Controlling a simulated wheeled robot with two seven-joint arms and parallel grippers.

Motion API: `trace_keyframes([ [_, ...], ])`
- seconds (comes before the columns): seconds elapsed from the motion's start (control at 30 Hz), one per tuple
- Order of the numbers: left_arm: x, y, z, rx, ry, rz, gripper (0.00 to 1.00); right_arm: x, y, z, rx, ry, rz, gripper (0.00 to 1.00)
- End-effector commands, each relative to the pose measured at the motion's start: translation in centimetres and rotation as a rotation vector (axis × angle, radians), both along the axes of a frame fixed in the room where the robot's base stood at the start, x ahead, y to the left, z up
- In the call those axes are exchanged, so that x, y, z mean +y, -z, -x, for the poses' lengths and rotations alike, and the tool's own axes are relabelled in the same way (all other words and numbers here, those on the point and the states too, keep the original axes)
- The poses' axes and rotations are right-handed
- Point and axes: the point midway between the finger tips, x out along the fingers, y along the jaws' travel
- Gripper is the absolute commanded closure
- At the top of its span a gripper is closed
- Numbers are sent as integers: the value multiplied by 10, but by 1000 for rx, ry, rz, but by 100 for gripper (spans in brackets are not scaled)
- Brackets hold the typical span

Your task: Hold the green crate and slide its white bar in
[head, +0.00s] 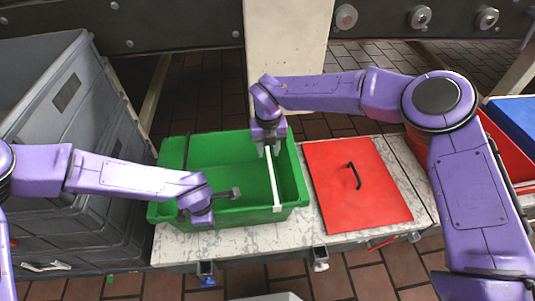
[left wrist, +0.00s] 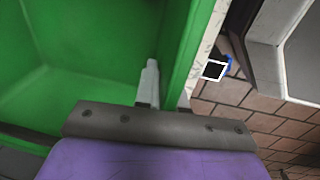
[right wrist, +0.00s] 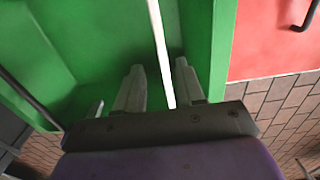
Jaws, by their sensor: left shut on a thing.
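The green crate (head: 225,150) stands on the pale worktop, and its inside looks empty. Its white bar (head: 272,178) lies across the crate near the right end, from the far side to the front rim. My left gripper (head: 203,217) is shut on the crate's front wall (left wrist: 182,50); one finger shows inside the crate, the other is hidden. My right gripper (head: 269,150) points down at the far part of the bar. In the right wrist view its fingers (right wrist: 158,90) stand apart on either side of the bar (right wrist: 160,50), with gaps showing.
A red lid (head: 350,190) with a black handle lies right of the crate. A large grey bin (head: 100,150) stands close on the left. A dark rod (head: 187,150) crosses the crate's left end. Red and blue crates (head: 510,120) are at far right.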

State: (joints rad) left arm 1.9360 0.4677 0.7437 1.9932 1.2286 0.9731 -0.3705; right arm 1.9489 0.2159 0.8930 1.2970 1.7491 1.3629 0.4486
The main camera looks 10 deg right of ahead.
Motion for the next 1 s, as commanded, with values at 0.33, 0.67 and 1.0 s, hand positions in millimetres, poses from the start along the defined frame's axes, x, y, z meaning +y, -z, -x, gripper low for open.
trace_keyframes([
  [0.33,-1,0,1,0,3,3,100,1,-79,0,-2,-2,-1,62],
  [0.67,0,0,1,1,2,3,100,2,-89,0,0,-3,-1,62],
  [1.0,0,0,1,1,1,2,57,2,-89,0,0,-3,-1,62],
])
